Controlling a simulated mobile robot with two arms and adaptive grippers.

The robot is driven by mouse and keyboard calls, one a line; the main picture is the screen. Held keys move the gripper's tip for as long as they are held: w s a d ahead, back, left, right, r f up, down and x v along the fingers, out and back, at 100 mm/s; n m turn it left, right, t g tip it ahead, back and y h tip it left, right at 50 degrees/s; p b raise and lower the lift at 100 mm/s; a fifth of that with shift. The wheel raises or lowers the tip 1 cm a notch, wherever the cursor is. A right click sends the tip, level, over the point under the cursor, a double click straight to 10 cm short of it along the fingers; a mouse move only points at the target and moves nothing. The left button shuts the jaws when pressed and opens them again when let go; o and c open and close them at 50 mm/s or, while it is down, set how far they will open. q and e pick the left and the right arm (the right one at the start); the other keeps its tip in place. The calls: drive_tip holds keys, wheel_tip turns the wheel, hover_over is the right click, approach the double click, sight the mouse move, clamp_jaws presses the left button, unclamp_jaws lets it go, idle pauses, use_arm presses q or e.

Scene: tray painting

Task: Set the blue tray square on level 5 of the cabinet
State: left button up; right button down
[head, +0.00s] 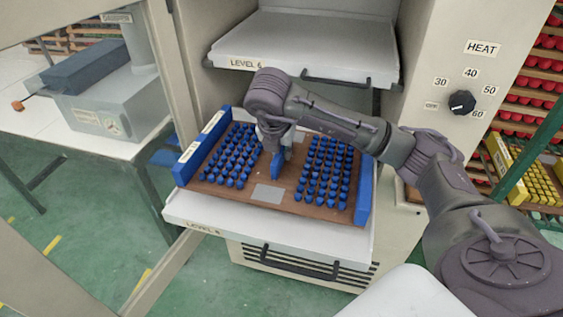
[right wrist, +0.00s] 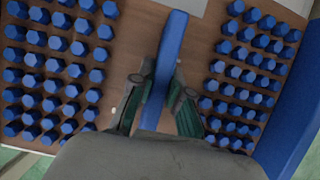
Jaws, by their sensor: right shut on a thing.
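The blue tray (head: 268,194) has a brown board, blue side walls and blue pegs in two blocks. It is at the lower pulled-out shelf (head: 285,228), whose label is hard to read. Its front edge looks about parallel to the shelf's front edge. I cannot tell whether it rests fully on the shelf. My right gripper (head: 280,158) is shut on the tray's blue middle handle. In the right wrist view, the fingers (right wrist: 160,97) sit on both sides of the handle (right wrist: 171,50). My left gripper is not in view.
Another white shelf (head: 310,45), labelled LEVEL 6, juts out above and behind the tray. A cabinet panel with a HEAT knob (head: 462,102) stands at the right. An open cabinet door frame (head: 175,60) and a table (head: 110,145) are at the left.

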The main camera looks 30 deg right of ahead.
sight(281, 162)
drive_tip(key=shift+f, duration=1.75)
drive_tip(key=c, duration=1.1)
unclamp_jaws()
drive_tip(key=shift+c, duration=0.2)
drive_tip(key=v, duration=0.7)
drive_tip(key=shift+w, duration=0.1)
drive_tip(key=p+v, duration=0.2)
drive_tip(key=v, duration=0.3)
